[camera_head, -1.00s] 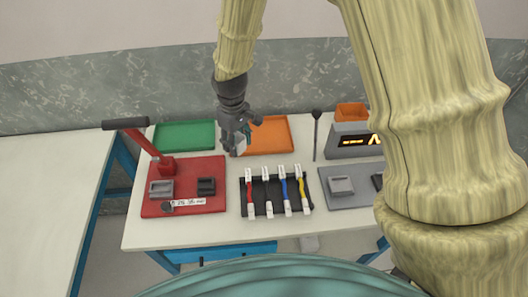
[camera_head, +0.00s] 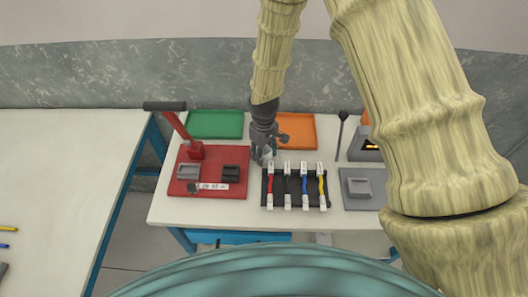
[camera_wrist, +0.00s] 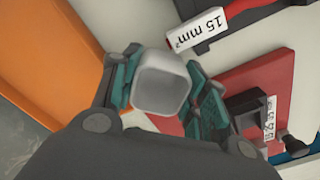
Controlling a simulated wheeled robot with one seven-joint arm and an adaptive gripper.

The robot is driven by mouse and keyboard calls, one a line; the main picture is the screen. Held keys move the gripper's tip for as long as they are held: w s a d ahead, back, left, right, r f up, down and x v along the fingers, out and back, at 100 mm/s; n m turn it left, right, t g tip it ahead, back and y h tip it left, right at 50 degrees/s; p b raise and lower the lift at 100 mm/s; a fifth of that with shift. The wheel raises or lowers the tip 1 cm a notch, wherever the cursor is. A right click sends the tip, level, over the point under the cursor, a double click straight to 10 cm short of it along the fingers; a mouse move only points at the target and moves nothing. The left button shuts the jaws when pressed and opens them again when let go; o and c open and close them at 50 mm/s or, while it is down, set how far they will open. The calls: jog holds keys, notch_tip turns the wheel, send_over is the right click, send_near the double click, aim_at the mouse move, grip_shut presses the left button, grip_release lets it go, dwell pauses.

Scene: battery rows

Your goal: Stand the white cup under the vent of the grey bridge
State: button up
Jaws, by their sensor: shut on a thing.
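My gripper (camera_head: 264,156) is shut on a pale grey-white, rounded-square piece. In the wrist view the piece (camera_wrist: 161,82) sits between the two teal finger pads (camera_wrist: 160,88); it could be the white cup, but its mouth is not clear. In the head view my fingers mostly hide it. My gripper hangs over the white workbench, just behind the black cable rack (camera_head: 266,204). I cannot make out a vent or a clear grey bridge.
A red plate (camera_head: 213,158) with a lever press is left of my gripper. Green (camera_head: 216,124) and orange (camera_head: 303,130) trays lie at the back. A grey plate (camera_head: 350,203) with a grey block and a black upright rod (camera_head: 341,134) are at the right. Another white table (camera_head: 60,160) is mostly bare.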

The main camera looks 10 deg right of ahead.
jog(key=shift+w+f, duration=0.1)
jog(key=shift+f, duration=0.3)
jog(key=shift+s+r, duration=0.1)
jog(key=shift+s, duration=0.1)
jog(key=shift+w+f, duration=0.1)
jog(key=shift+f, duration=0.15)
jog(key=o, duration=0.6)
jog(key=shift+c, duration=0.2)
jog(key=shift+r, duration=0.1)
jog(key=shift+r, duration=0.15)
